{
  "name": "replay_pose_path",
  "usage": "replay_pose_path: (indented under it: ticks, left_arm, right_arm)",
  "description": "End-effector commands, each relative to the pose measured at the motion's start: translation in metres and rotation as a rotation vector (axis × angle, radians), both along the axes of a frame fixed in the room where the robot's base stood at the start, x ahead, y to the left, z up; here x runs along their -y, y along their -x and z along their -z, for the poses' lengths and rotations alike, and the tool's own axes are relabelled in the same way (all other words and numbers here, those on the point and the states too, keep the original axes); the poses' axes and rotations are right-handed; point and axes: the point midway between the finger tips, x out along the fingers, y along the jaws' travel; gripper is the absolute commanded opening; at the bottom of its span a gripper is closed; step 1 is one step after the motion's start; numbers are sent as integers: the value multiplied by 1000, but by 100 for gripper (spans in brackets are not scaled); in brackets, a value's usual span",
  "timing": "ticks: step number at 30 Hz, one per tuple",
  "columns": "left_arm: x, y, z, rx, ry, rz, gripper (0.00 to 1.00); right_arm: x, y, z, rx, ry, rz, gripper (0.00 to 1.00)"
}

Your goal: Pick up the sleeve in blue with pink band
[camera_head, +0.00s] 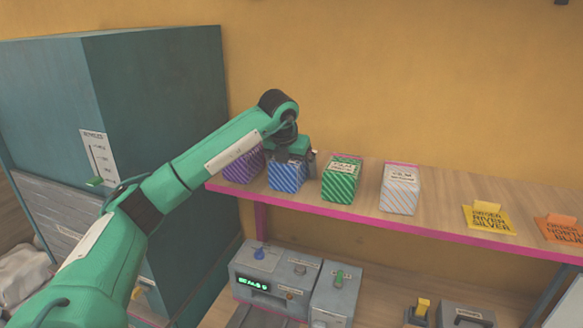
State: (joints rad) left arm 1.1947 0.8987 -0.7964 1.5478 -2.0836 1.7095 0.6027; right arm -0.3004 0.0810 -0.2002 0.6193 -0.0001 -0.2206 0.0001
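A blue striped box-shaped sleeve (287,176) stands on the wooden shelf, second from the left in a row. Its top and upper part are hidden behind my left gripper, so I cannot make out a pink band on it. My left gripper (291,155) points down over this sleeve, at its top. The fingers are too small and partly hidden, so I cannot tell whether they are open or closed on it. My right gripper is not in view.
A purple sleeve (243,168) stands close on the left, partly behind my arm. A green striped sleeve (341,182) and a pale striped one (400,190) stand right. The pink-edged shelf (447,187) also bears yellow (489,218) and orange cards. Grey machines (272,280) sit below.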

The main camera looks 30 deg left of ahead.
Motion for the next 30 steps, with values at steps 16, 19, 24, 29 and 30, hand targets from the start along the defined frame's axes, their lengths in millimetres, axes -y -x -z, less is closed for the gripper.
replay_pose_path:
  ticks: [16, 19, 24, 29, 30]
  left_arm:
    - [0, 0, 5, 0, 0, 0, 98]
    - [0, 0, 5, 0, 0, 0, 98]
    - [0, 0, 5, 0, 0, 0, 79]
    - [0, 0, 5, 0, 0, 0, 47]
    - [0, 0, 4, 1, 0, 0, 42]
  right_arm:
    - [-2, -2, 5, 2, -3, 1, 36]
    - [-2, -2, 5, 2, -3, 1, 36]
    - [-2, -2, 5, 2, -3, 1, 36]
    - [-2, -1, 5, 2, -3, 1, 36]
    - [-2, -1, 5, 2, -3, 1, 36]
